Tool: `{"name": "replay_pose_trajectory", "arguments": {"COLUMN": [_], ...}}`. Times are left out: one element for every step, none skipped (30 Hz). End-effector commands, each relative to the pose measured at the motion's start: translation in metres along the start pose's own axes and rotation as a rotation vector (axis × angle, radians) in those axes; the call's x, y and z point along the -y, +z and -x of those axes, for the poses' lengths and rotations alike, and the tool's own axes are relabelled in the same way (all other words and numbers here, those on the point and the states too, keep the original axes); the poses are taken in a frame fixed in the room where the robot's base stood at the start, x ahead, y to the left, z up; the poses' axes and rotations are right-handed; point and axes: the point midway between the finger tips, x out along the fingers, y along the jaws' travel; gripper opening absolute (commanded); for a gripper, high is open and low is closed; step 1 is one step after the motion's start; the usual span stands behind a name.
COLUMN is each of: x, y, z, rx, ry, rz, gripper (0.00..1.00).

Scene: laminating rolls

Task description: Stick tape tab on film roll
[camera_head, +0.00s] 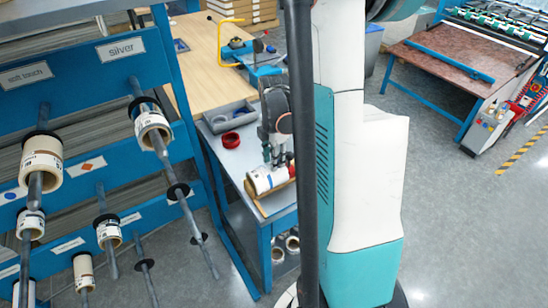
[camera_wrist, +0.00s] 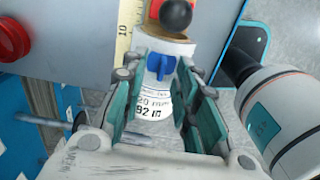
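A white film roll (camera_head: 266,180) with printed label lies on a brown cradle on the grey bench top. In the wrist view the film roll (camera_wrist: 153,105) shows between and beyond my fingers, its label reading "20 mm" and "92 m". A small blue piece (camera_wrist: 161,68), perhaps the tape tab, stands out against the roll's white surface, between my fingertips. My gripper (camera_head: 275,157) points down just above the roll. In the wrist view my gripper (camera_wrist: 163,70) has its teal-padded fingers spread, with gaps beside the blue piece. Whether either finger touches the roll is unclear.
A black ball knob (camera_wrist: 176,14) with a red base stands close beyond the roll. A blue rack (camera_head: 75,75) with rolls on rods stands at left.

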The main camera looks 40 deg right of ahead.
Motion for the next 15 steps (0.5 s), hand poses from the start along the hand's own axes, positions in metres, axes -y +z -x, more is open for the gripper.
{"name": "replay_pose_trajectory", "arguments": {"x": [0.000, 0.000, 0.000, 0.000, 0.000, 0.000, 0.000, 0.000, 0.000, 0.000, 0.000, 0.000, 0.000, 0.000, 0.001], "y": [0.000, 0.000, 0.000, 0.000, 0.000, 0.000, 0.000, 0.000, 0.000, 0.000, 0.000, 0.000, 0.000, 0.000, 0.000], "z": [0.000, 0.000, 0.000, 0.000, 0.000, 0.000, 0.001, 0.002, 0.004, 0.006, 0.009, 0.013, 0.017, 0.022, 0.029], "rx": [0.000, 0.000, 0.000, 0.000, 0.000, 0.000, 0.000, 0.000, 0.000, 0.000, 0.000, 0.000, 0.000, 0.000, 0.000], "ry": [0.000, 0.000, 0.000, 0.000, 0.000, 0.000, 0.000, 0.000, 0.000, 0.000, 0.000, 0.000, 0.000, 0.000, 0.000], "rz": [0.000, 0.000, 0.000, 0.000, 0.000, 0.000, 0.000, 0.000, 0.000, 0.000, 0.000, 0.000, 0.000, 0.000, 0.000], "gripper": [0.28, 0.28, 0.28, 0.28, 0.28, 0.28, 0.28, 0.28, 0.28, 0.28, 0.28, 0.28, 0.28, 0.28, 0.28]}}
